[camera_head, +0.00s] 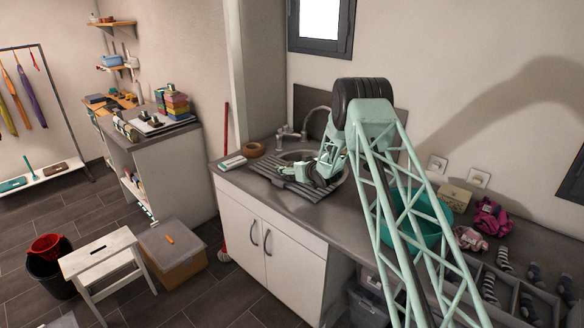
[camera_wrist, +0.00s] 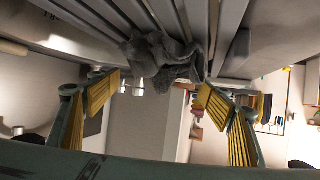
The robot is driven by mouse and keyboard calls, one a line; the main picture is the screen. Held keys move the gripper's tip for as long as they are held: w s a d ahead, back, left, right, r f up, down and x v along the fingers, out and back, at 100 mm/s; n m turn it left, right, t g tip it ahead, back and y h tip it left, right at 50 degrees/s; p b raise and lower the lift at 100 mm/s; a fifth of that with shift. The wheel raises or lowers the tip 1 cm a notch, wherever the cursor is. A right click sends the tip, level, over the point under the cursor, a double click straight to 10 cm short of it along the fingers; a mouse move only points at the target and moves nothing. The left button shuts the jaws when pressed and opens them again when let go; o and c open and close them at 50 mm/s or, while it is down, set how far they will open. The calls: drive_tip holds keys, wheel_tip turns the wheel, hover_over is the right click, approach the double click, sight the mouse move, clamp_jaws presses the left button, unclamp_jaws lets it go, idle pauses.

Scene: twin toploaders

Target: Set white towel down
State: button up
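My gripper (camera_head: 318,180) is low over the ribbed draining board (camera_head: 282,182) beside the sink. In the wrist view my gripper (camera_wrist: 160,92) has its yellow finger pads wide apart, with nothing pinched between them. A crumpled cloth (camera_wrist: 165,58) lies against the pale ribs just beyond the fingertips. It looks grey rather than white in this shade; I cannot tell whether it is the white towel. In the head view it is mostly hidden by my gripper.
A faucet (camera_head: 291,132) stands behind the sink. A brown round item (camera_head: 256,149) and a small white item (camera_head: 233,162) lie on the counter (camera_head: 225,172) left of the board. A teal basin (camera_head: 418,225) and socks (camera_head: 503,258) are to the right.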

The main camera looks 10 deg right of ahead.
drive_tip(key=shift+r, duration=0.1)
drive_tip(key=v, duration=1.2)
idle(0.4)
idle(0.7)
